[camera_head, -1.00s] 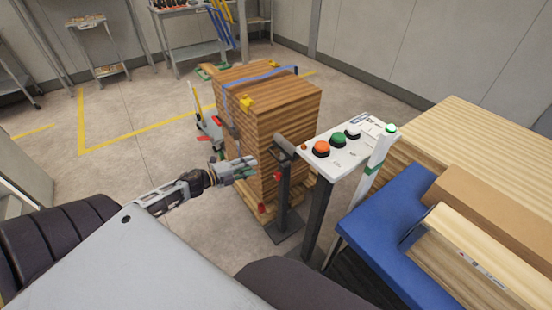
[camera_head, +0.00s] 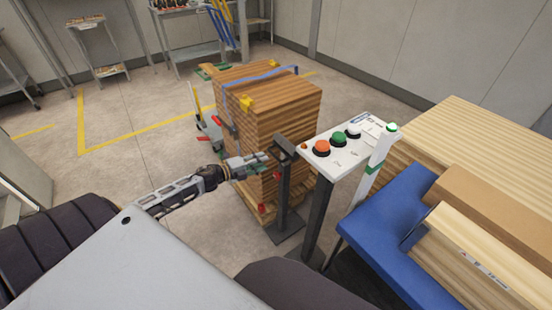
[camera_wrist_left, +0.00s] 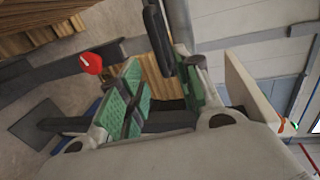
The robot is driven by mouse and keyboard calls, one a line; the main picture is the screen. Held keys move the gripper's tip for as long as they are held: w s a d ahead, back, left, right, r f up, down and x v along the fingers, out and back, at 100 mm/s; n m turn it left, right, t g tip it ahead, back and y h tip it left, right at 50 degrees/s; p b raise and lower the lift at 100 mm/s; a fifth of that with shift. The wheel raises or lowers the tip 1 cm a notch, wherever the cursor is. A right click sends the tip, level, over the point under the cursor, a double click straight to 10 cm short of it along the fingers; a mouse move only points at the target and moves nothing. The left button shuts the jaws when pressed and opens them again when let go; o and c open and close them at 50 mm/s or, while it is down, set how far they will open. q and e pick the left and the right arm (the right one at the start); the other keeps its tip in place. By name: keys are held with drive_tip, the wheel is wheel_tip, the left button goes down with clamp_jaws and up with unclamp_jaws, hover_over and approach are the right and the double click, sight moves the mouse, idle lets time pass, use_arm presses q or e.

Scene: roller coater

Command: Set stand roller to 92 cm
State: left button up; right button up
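The stand roller (camera_head: 284,190) is a dark upright post on a flat base plate, with a dark roller head (camera_head: 284,147) on top. It stands between the wood stack and the control box. A red knob (camera_wrist_left: 91,63) shows beside a dark bar in the left wrist view. My left gripper (camera_head: 266,162) is at the upper post, just below the roller head. Its green-padded fingers (camera_wrist_left: 158,88) are apart, with a dark bar and wood visible between them. I cannot tell whether they touch the stand. My right gripper is not in view.
A tall stack of wood boards (camera_head: 285,105) stands right behind the stand. A control box (camera_head: 345,145) with orange, green and white buttons is to its right, near a blue machine part (camera_head: 385,240) and boards. The floor (camera_head: 130,160) to the left is clear.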

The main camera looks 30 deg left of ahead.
sight(276, 156)
use_arm(q)
drive_tip(key=shift+b+x, duration=0.35)
drive_tip(key=shift+x, duration=3.6)
drive_tip(key=shift+w, duration=0.15)
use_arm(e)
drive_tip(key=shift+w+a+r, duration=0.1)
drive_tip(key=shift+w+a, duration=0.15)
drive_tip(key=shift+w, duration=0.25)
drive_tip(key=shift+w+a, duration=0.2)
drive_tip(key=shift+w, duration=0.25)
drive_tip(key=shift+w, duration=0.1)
use_arm(q)
drive_tip(key=shift+c, duration=0.2)
clamp_jaws()
drive_tip(key=shift+f, duration=0.1)
